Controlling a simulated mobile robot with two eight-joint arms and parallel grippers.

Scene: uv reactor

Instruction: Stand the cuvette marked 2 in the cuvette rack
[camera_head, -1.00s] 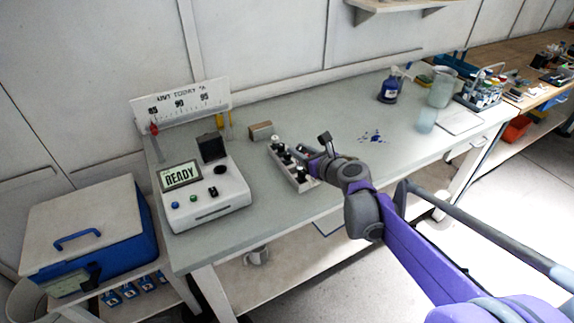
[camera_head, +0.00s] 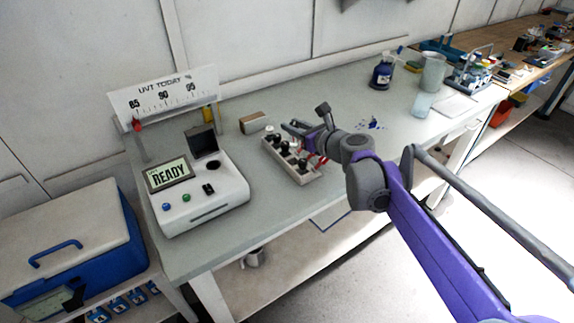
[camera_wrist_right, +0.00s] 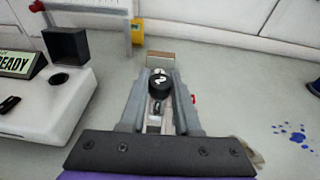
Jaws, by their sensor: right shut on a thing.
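My right gripper (camera_head: 287,128) is over the cuvette rack (camera_head: 308,175), a pale block with several dark-capped cuvettes standing in it. In the right wrist view my right gripper (camera_wrist_right: 159,78) is shut on the cuvette marked 2 (camera_wrist_right: 160,86), which has a black cap with a white 2 and points away from the camera. The cuvette's lower part is mostly hidden by the fingers. Whether it is clear of the rack cannot be told. My left gripper is not in view.
The white reactor (camera_head: 205,205) with a READY screen stands left of the rack. A small brown block (camera_head: 254,122) lies behind the rack. A blue bottle (camera_head: 382,74), a beaker (camera_head: 432,72) and blue spots (camera_head: 373,124) are to the right. The bench front is clear.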

